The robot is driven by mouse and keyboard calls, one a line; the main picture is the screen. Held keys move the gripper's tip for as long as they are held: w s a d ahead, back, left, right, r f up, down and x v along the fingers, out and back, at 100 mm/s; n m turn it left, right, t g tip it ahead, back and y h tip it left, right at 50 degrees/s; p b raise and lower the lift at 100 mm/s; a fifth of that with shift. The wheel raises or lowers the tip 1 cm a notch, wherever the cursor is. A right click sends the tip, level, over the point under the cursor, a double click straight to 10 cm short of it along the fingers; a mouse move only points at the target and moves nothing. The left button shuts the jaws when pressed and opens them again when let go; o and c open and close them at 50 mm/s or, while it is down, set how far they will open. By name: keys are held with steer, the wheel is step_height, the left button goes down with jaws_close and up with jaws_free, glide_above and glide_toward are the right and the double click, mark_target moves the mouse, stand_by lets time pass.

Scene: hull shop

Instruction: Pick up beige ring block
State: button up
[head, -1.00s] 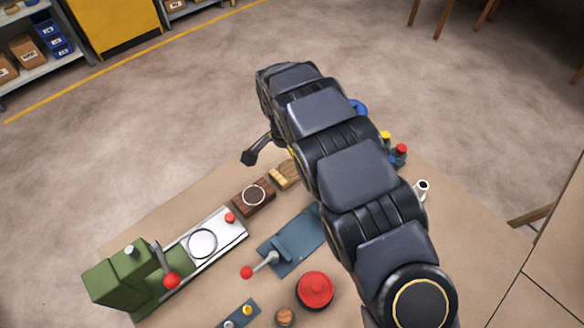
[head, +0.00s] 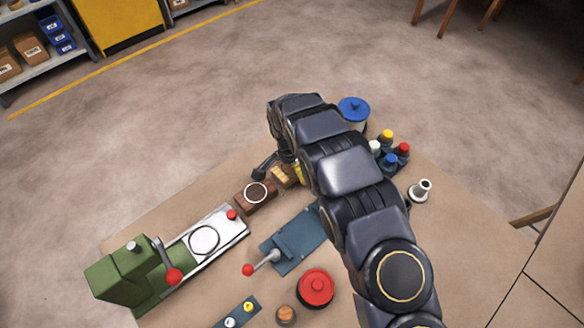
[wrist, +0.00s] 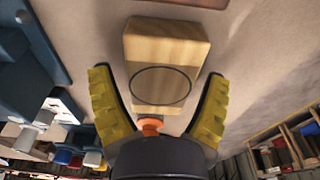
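The beige ring block (wrist: 167,52) is a pale wooden block with a thin dark circle on its face. In the wrist view it lies between my gripper's two yellow-padded fingers (wrist: 157,76), which are spread wide with space on each side of it. An orange part (wrist: 150,125) shows between the finger bases and the block's near end. In the head view the beige block (head: 281,176) sits on the table, partly hidden by my gripper, whose yellow finger pad (head: 298,173) shows close beside it.
A dark brown block with a white ring (head: 256,195) stands just left of the beige block. A green machine with a white bed (head: 220,228), a blue-grey plate with a lever (head: 295,243) and a red round knob (head: 315,288) are nearer.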

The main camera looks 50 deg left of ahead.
steer(key=c, duration=0.6)
steer(key=shift+c, duration=0.2)
steer(key=shift+r, duration=0.1)
